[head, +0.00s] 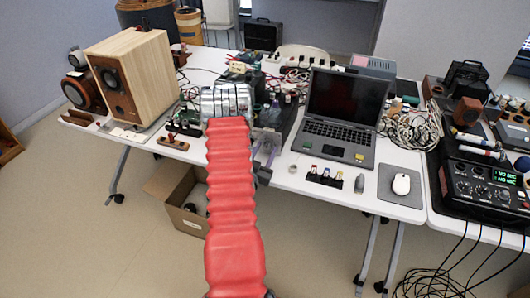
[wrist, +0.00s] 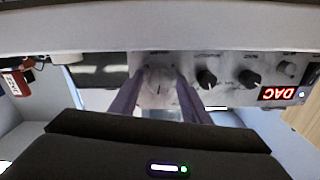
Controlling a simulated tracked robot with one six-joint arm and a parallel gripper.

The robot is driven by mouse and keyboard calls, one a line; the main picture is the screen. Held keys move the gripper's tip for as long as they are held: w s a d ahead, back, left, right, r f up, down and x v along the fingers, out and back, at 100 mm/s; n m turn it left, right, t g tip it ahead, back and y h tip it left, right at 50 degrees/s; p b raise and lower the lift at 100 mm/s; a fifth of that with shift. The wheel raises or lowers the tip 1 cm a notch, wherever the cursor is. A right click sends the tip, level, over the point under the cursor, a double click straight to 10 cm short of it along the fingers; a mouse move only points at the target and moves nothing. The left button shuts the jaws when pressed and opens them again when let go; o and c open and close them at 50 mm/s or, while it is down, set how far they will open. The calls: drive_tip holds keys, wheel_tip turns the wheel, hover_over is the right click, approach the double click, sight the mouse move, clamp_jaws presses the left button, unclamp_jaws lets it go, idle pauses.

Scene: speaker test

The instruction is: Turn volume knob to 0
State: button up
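A pale front panel (wrist: 225,66) with several knobs shows upside down in the wrist view. A light, round knob (wrist: 158,90) with a dark pointer mark is on its left part. Two smaller black knobs (wrist: 207,79) (wrist: 249,78) are to its right. The knob labels are too small to read. My gripper (wrist: 159,76) is open, with one purple-grey finger on each side of the light knob. I cannot tell whether the fingers touch it. In the head view my red-sleeved arm reaches to the table and I cannot make out the knob.
A red lit DAC display (wrist: 281,93) is right of the knobs. In the head view, a wooden speaker (head: 149,75) stands left of my arm and an open laptop (head: 340,115) right of it. A mouse (head: 401,184) and cables crowd the white table (head: 290,182).

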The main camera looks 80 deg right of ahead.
drive_tip(key=c, duration=0.9)
drive_tip(key=shift+a, duration=0.15)
drive_tip(key=shift+n, duration=0.4)
